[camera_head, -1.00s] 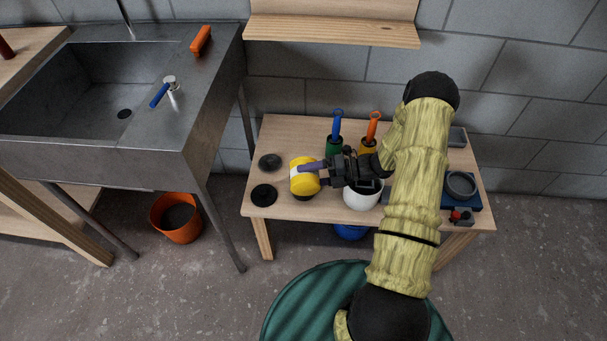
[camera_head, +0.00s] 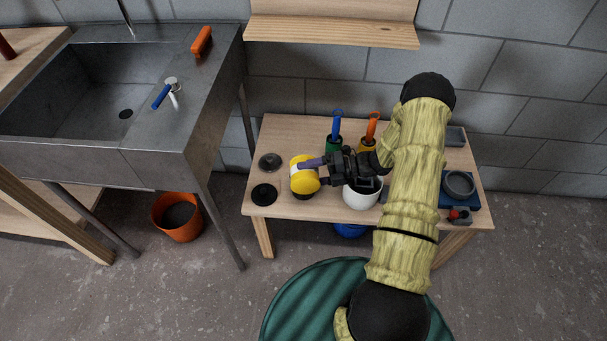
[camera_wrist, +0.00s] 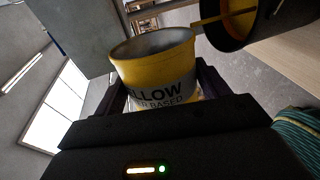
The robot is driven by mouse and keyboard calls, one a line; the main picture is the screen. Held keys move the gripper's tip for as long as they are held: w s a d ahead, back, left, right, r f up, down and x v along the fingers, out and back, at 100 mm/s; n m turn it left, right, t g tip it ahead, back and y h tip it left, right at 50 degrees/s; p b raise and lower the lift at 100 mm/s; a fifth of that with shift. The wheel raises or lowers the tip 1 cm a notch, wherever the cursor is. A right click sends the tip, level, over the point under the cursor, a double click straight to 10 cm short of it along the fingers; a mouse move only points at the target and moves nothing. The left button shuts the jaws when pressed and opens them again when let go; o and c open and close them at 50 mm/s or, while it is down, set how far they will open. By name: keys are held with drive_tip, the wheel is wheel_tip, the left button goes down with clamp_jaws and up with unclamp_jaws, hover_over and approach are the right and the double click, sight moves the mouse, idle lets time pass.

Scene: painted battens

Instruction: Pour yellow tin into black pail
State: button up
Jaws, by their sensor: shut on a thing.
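The yellow tin (camera_head: 304,182) has a pale label band and is held tilted above the left part of the low wooden table. My gripper (camera_head: 312,174) is shut on it, with the fingers on either side. In the wrist view the tin (camera_wrist: 155,70) shows its open mouth and part of its lettering. The black pail (camera_wrist: 282,24) is beside the tin's rim there, with yellow inside. A yellow strip runs from the tin's rim into the pail. In the head view the pail is mostly hidden beneath the tin.
A white pot (camera_head: 361,198) stands just right of the tin, under my gripper. Two dark discs (camera_head: 264,194) lie at the table's left end. Green and yellow holders with blue (camera_head: 336,124) and orange (camera_head: 373,126) handles stand behind. A metal sink (camera_head: 70,80) is at left.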

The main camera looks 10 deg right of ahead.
idle(0.3)
drive_tip(key=s+f+n+b, duration=0.1)
drive_tip(key=b, duration=0.2)
drive_tip(key=shift+f+n+b, duration=0.1)
drive_tip(key=shift+n+b, duration=0.25)
drive_tip(key=shift+n, duration=0.05)
drive_tip(key=shift+s+a+f+n+t+b, duration=0.15)
drive_tip(key=shift+s+n+t+b, duration=0.35)
drive_tip(key=shift+b, duration=0.3)
drive_tip(key=shift+r, duration=0.25)
drive_tip(key=shift+s+f, duration=0.1)
drive_tip(key=shift+f, duration=0.05)
